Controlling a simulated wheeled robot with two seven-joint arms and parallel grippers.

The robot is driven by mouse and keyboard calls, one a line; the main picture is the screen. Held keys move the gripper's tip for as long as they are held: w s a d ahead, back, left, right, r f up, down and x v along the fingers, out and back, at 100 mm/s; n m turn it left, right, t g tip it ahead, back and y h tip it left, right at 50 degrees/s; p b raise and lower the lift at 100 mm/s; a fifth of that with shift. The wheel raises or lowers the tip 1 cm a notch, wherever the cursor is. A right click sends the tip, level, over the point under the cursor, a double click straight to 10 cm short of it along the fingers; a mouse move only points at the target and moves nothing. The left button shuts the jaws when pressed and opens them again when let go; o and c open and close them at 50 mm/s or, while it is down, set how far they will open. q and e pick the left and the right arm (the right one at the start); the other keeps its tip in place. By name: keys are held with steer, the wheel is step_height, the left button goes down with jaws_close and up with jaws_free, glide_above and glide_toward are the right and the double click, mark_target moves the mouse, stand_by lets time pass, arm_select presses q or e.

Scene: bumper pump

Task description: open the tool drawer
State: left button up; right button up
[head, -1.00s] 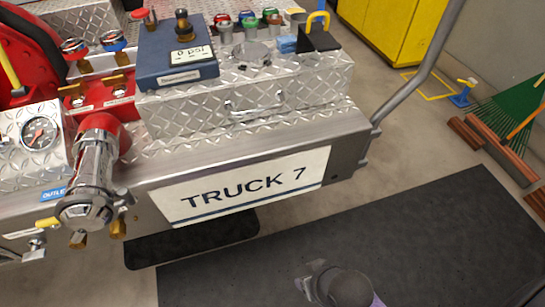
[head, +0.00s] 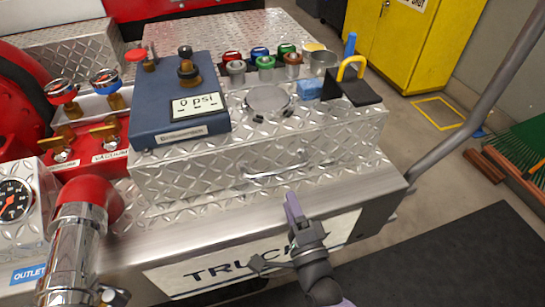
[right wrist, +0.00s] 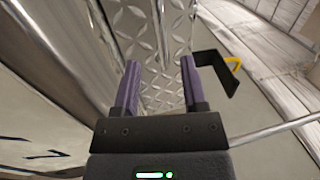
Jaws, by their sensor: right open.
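The tool drawer (head: 190,182) is the diamond-plate front on the truck's bumper, and it looks shut. Its thin silver bar handle (head: 290,170) runs along the front. My right gripper (head: 293,212) is in front of the drawer, below the handle, with a purple finger pointing up toward it. In the right wrist view its two purple fingers (right wrist: 160,78) are apart, with diamond plate (right wrist: 160,50) beyond them. I cannot make out the handle clearly there, and nothing is visibly held. My left gripper is not in view.
On top sit a blue gauge box (head: 175,100), a round silver cap (head: 268,101), a blue block (head: 310,89) and a black bracket with a yellow handle (head: 352,68). A chrome outlet pipe (head: 75,245) stands left. A grey rail (head: 480,105) rises at right.

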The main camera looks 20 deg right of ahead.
mark_target(278, 169)
steer(key=w, duration=0.3)
steer(key=w+r+b, duration=0.1)
steer(key=w, duration=0.3)
steer(key=shift+a+r, duration=0.15)
steer(key=shift+w+r+b, duration=0.15)
steer(key=shift+w+b, duration=0.2)
steer(key=shift+w, duration=0.2)
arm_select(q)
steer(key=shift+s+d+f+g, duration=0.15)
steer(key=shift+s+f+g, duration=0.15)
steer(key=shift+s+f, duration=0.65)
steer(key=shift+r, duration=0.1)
arm_select(e)
steer(key=shift+c, duration=0.2)
jaws_close()
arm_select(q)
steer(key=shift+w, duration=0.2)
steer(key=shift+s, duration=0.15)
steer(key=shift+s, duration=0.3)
